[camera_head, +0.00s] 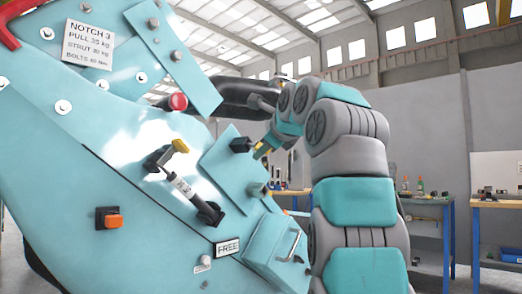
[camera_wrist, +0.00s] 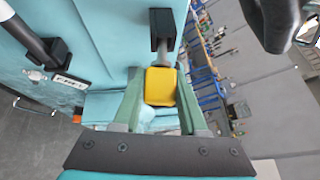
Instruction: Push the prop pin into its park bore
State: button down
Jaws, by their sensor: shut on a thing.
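The prop pin has a yellow grip (camera_wrist: 160,87) and a short grey shaft that shows in the wrist view. Its shaft points at a black block (camera_wrist: 162,28) on the teal panel. The shaft's tip meets or enters this block; how deep I cannot tell. The black block also shows in the head view (camera_head: 241,145). My gripper (camera_wrist: 160,100) has its two green fingers on either side of the yellow grip, shut on it. In the head view my gripper (camera_head: 262,150) is just right of the block, with a little yellow visible. No bore opening is visible.
A strut (camera_head: 183,187) with a yellow-topped end lies on the big teal panel, left of my gripper. A "FREE" label (camera_head: 227,247), an orange button (camera_head: 113,221) and a handled box (camera_head: 275,245) are near. Workbenches (camera_head: 497,203) stand at the right.

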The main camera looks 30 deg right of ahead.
jog(key=s, duration=0.1)
jog(key=s+d, duration=0.1)
jog(key=s, duration=0.2)
jog(key=shift+s+d+r+b, duration=0.1)
jog(key=shift+s+d+b, duration=0.2)
jog(key=shift+d+b, duration=0.05)
dwell(0.7)
dwell(0.3)
jog(key=s, duration=0.2)
jog(key=s+d, duration=0.2)
jog(key=s, duration=0.1)
jog(key=shift+s, duration=0.3)
dwell(0.5)
